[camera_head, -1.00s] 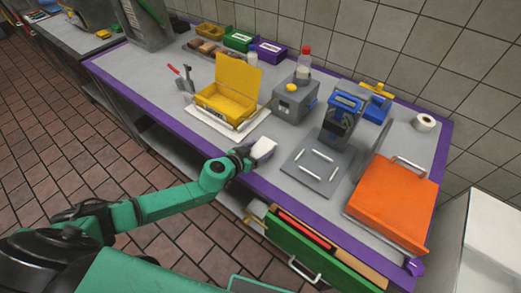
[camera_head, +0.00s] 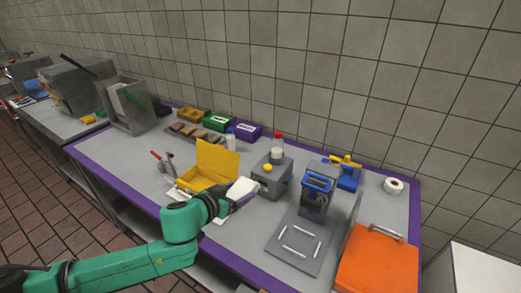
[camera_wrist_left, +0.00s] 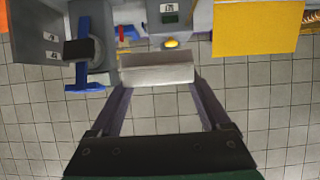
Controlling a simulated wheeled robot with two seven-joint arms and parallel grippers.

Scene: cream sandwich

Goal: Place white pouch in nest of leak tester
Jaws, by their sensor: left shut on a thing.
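My left gripper (camera_head: 229,199) is shut on the white pouch (camera_head: 243,188). It holds the pouch just right of the open yellow box, in front of a small grey unit with a yellow knob (camera_head: 272,177). In the left wrist view the pouch (camera_wrist_left: 156,70) spans the gap between both fingertips (camera_wrist_left: 157,86). A grey and black device with a blue frame (camera_head: 316,194) stands behind a grey plate with white strips (camera_head: 295,243). I cannot tell for sure which unit is the leak tester, and no nest is clear. My right gripper is out of view.
The yellow box (camera_head: 212,166) has its lid up. A red-capped bottle (camera_head: 277,146) stands behind the grey unit. A blue and yellow device (camera_head: 348,174), a tape roll (camera_head: 393,186) and an orange case (camera_head: 376,262) are at the right. Green (camera_head: 217,122) and purple (camera_head: 245,131) boxes stand at the back.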

